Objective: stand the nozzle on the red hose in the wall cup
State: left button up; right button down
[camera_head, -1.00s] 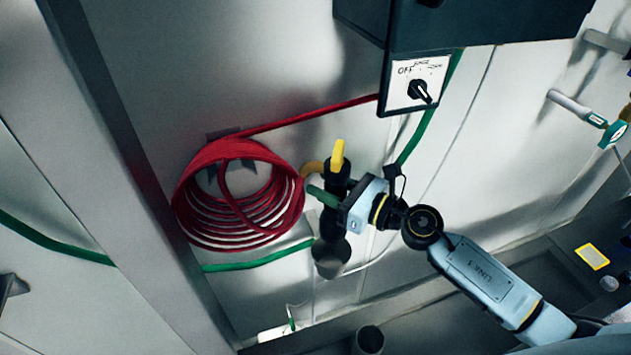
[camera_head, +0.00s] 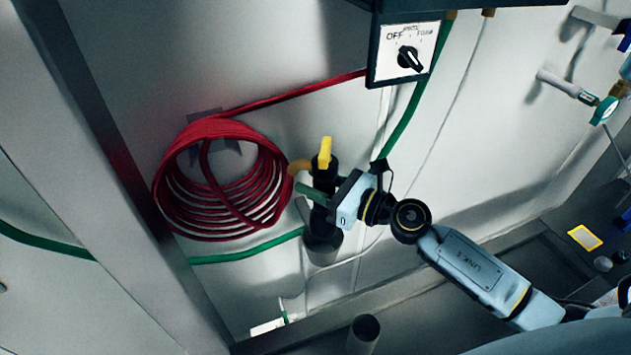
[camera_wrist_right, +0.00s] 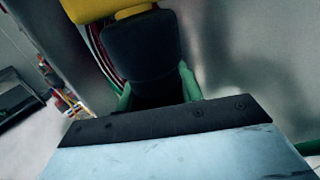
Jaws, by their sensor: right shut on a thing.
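The nozzle (camera_head: 321,178) is black with a yellow lever on top and an orange-brown piece at its left. It stands nearly upright by the wall. My right gripper (camera_head: 312,195), with green fingers, is shut on its body from the right. In the right wrist view the black nozzle body (camera_wrist_right: 142,48) sits between the green fingers (camera_wrist_right: 160,90). The grey wall cup (camera_head: 323,252) is directly under the nozzle, whose lower end appears to be at or inside the cup's mouth; the depth is hidden. The red hose (camera_head: 177,205) hangs coiled at the left. My left gripper is out of view.
A green hose (camera_head: 240,257) runs along the wall behind the cup. A switch box marked OFF (camera_head: 407,52) hangs above right. Another grey cylinder (camera_head: 363,334) stands below. A metal post (camera_head: 120,170) is left of the coil.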

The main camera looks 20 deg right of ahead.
aim_at(312, 213)
jog(key=shift+f+b, duration=3.85)
jog(key=shift+f, duration=0.3)
jog(key=shift+f+b, duration=0.6)
jog(key=c, duration=0.8)
grip_release()
jog(key=shift+c, duration=0.2)
jog(key=shift+f, duration=0.1)
jog(key=b+v, duration=0.5)
jog(key=v, duration=0.8)
jog(key=shift+s+d, duration=0.1)
jog(key=shift+d, duration=0.05)
